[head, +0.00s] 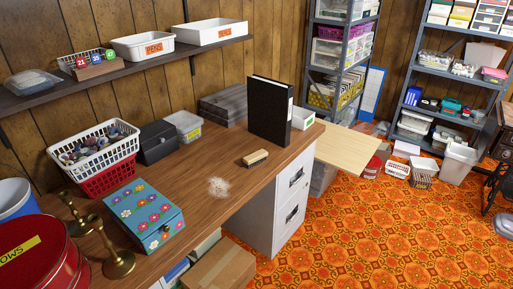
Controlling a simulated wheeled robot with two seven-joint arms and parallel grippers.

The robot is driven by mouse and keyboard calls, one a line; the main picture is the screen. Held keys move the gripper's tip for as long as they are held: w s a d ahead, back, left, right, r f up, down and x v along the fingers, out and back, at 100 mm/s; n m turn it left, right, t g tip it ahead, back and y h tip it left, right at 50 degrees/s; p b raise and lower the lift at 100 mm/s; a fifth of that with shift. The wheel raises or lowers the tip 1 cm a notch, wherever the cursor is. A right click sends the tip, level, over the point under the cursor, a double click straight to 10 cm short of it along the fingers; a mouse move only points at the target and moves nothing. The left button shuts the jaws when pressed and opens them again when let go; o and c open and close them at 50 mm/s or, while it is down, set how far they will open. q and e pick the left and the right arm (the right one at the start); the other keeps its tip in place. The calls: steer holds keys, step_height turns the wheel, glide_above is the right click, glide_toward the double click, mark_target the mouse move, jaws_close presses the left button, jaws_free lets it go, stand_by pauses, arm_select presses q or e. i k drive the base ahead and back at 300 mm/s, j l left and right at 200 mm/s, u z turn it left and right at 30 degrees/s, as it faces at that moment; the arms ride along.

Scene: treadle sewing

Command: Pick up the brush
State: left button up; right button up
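The brush (255,158) lies on the wooden desk (200,200), near its front edge and in front of a black binder. It has a light wooden back on top, with darker bristles below. A patch of pale dust or crumbs (218,187) lies on the desk to its left. Neither of my grippers shows in the head view.
The black binder (270,110) stands upright behind the brush. A blue flowered box (146,215), brass candlesticks (114,262) and a red tin (35,262) crowd the left end. Desk around the brush is clear. A filing cabinet (291,190) stands below.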

mark_target(258, 156)
steer(key=i+l+u, duration=0.15)
steer(key=i, duration=0.2)
steer(key=i+l+u, duration=0.1)
steer(key=i, duration=0.3)
steer(key=i+l+u, duration=0.15)
steer(key=i, duration=0.2)
